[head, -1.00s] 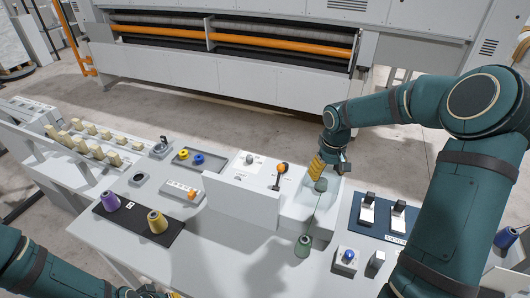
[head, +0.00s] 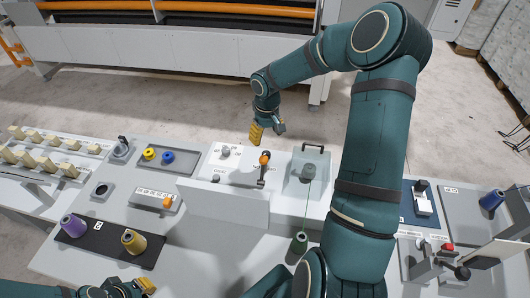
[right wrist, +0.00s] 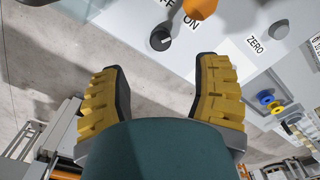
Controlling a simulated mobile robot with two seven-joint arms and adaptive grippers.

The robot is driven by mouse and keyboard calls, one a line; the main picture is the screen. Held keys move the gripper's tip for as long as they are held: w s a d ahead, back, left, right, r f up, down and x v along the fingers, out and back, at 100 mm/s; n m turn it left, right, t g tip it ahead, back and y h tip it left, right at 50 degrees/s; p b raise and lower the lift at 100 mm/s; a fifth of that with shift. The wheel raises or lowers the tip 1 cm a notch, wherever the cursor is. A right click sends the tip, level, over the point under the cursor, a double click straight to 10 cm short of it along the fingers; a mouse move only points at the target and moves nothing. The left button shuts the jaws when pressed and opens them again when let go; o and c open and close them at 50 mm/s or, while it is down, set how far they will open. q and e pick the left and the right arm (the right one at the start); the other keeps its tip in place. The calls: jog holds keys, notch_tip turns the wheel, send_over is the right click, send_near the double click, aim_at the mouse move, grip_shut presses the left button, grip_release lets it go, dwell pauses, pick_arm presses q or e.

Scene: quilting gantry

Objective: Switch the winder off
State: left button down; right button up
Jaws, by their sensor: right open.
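An orange-knobbed lever (head: 264,160) stands on a white panel (head: 238,160) at the bench's back edge. Right of the panel, a clear-walled winder box (head: 316,190) holds a small grey-green spool (head: 308,172), with thread running to a green cone (head: 300,243). My right gripper (head: 257,133) is open and empty, just beyond the lever and apart from it. My left gripper (head: 135,289) is at the bottom edge, partly cut off.
A light grey upright plate (head: 225,210) stands in front of the panel. Purple (head: 73,226) and tan (head: 133,241) cones stand on a black mat (head: 105,242). A tray (head: 185,160) holds yellow and blue bobbins. Floor is free behind the bench. My right arm hides bench parts.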

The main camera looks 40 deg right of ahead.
aim_at(266, 153)
notch_tip(266, 153, down, 9)
jog(key=shift+w+f, duration=0.1)
jog(key=shift+f, duration=0.05)
dwell(0.4)
grip_shut()
